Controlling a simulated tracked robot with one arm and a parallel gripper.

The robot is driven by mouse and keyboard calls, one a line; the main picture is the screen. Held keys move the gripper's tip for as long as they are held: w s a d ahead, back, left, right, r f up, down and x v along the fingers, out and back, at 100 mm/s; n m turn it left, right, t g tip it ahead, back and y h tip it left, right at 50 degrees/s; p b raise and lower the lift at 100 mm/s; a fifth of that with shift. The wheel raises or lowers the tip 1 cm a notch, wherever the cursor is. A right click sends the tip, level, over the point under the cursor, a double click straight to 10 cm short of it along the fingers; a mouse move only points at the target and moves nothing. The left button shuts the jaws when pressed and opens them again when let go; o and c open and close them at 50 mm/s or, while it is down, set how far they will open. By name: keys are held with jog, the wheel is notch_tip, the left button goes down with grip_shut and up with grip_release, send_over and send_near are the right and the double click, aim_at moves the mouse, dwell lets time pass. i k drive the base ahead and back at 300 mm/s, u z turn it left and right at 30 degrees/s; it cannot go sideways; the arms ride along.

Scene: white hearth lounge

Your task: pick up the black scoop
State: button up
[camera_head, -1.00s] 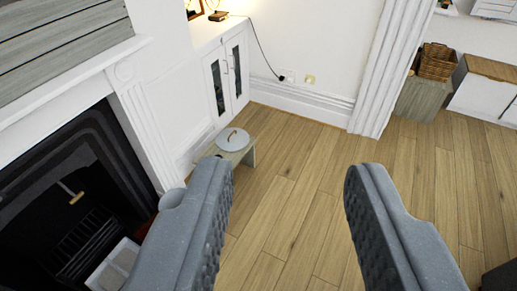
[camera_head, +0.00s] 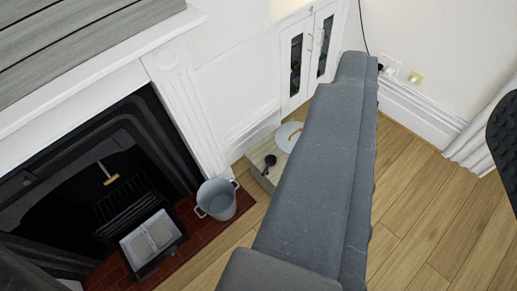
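The black scoop (camera_head: 269,162) is small and dark. It lies on a low pale wooden stool (camera_head: 264,182) beside the fireplace, in the middle of the view. A round whitish lid or dish (camera_head: 288,136) with a handle sits behind it on the same stool, partly hidden by my left finger. My gripper (camera_head: 436,90) is open, with a wide gap between its grey fingers and nothing seen between them. The left finger crosses the picture just right of the scoop; the right finger shows only at the right edge. The gripper is apart from the scoop.
A grey metal bucket (camera_head: 217,199) stands on the red tiled hearth (camera_head: 188,238). The black fireplace (camera_head: 150,140) with a white surround is on the left. A white cabinet (camera_head: 310,52) stands behind the stool. Wooden floor (camera_head: 410,220) is clear on the right.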

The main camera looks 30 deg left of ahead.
aim_at(270, 160)
jog(key=u, duration=0.55)
jog(key=i, duration=1.1)
jog(key=u, duration=0.65)
jog(key=k, duration=0.7)
jog(key=u, duration=0.25)
jog(key=i, duration=0.75)
jog(key=z, duration=0.15)
